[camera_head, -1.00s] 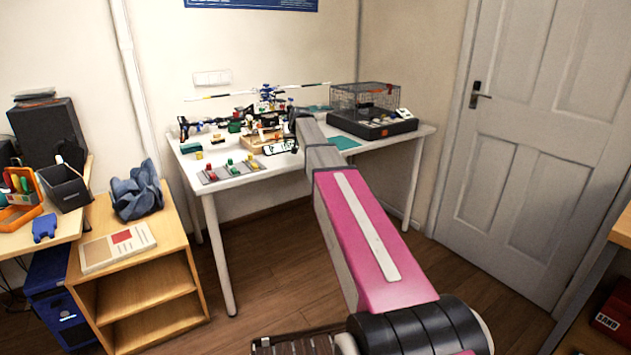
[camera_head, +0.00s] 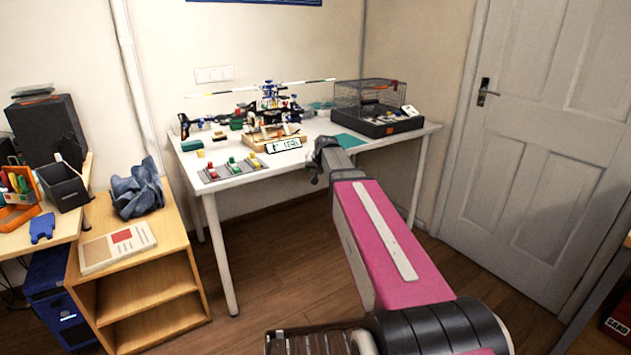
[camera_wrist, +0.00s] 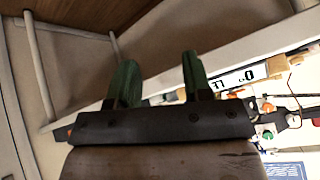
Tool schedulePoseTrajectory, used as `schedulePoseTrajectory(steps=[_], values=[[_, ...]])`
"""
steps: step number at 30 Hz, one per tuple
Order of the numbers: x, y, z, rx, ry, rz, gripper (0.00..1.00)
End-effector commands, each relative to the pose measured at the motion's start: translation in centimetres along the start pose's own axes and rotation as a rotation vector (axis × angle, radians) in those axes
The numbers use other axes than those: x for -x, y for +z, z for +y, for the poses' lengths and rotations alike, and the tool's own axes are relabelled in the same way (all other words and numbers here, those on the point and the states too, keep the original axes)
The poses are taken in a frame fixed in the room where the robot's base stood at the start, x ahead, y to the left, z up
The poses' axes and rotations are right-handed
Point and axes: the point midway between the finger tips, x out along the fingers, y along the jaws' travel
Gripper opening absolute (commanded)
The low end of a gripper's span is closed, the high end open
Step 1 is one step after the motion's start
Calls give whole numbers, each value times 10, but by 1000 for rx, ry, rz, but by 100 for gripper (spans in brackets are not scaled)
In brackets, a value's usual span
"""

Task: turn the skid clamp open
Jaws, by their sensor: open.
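A model helicopter (camera_head: 268,97) stands on the white table, over a wooden cradle (camera_head: 262,140) with a white numbered plate (camera_head: 284,145) at its front. I cannot clearly pick out the skid clamp; small orange parts (camera_wrist: 268,107) show near the cradle in the wrist view. My gripper (camera_wrist: 158,75) has two green fingers, spread apart with nothing between them. In the head view the end of my arm (camera_head: 327,160) is at the table's front edge, right of the cradle and apart from it; the fingers are not clear there.
A row of coloured blocks (camera_head: 233,167) on a grey strip lies at the table's front left. A wire cage (camera_head: 369,96) on a black base stands at the right, near a green mat (camera_head: 350,141). The floor in front of the table is clear.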

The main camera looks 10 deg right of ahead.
Motion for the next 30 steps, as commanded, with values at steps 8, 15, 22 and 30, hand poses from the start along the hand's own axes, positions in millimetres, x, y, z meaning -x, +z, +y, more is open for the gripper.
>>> schedulePoseTrajectory(steps=[8, 15, 22, 30], values=[[-3, 36, 6, 5, 16, -52, 46], [-5, 46, 8, 8, 21, -69, 46], [-5, 46, 8, 8, 21, -70, 46], [-6, 95, 17, 20, 44, -142, 46]])
